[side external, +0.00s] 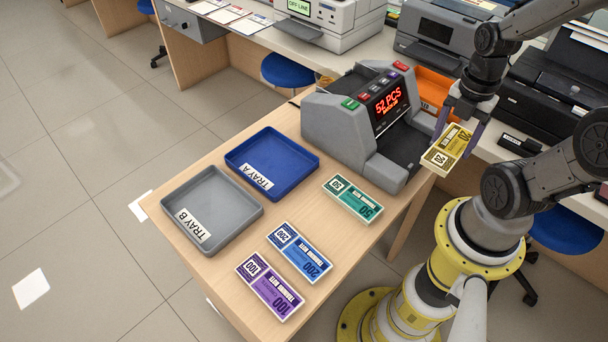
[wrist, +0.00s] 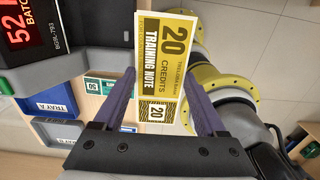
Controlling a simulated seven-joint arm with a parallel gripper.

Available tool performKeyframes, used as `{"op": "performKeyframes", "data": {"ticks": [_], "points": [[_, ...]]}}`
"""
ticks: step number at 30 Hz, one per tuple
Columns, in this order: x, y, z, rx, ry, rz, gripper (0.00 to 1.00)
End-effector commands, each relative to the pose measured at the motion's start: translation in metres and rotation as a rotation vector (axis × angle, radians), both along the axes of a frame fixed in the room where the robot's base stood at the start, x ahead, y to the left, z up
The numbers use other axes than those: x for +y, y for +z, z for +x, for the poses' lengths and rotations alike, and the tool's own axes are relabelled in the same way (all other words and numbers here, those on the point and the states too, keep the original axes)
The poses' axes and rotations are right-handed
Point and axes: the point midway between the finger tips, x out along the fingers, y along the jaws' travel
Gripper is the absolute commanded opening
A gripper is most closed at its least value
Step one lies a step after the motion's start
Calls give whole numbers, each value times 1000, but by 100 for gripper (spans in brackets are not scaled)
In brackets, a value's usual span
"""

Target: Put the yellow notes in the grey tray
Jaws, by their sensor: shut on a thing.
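The yellow notes (side external: 449,147), a bundle marked 20, are between the fingers of my gripper (side external: 463,122). The bundle is held in the air to the right of the counting machine, beyond the table's right edge. In the wrist view the yellow notes (wrist: 166,62) lie between the two purple fingers of my gripper (wrist: 166,85), with the 20 facing the camera. The grey tray (side external: 232,231), labelled TRAY B, is empty on the table at the left. My gripper is far to the right of it.
A blue tray (side external: 308,165) labelled TRAY A sits beside the grey one, empty. The grey counting machine (side external: 345,129) stands between my gripper and the trays. Green (side external: 353,199), blue (side external: 300,251) and purple (side external: 270,286) note bundles lie on the table. An orange tray (side external: 432,85) is behind the machine.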

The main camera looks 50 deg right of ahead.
Motion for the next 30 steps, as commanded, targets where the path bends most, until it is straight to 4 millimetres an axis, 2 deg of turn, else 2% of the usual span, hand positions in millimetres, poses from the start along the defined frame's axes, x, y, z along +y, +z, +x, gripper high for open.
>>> {"op": "performKeyframes", "data": {"ticks": [9, 14, 19, 23, 26, 30], "points": [[-1, 52, 1, -7, 1, -5, 10], [3, 54, 32, 0, 146, 0, 10], [15, 61, 72, 1, 322, 0, 10], [35, 65, 112, -1, 502, 1, 10], [60, 67, 144, 0, 654, 1, 10], [105, 68, 185, 0, 869, 0, 10]]}}
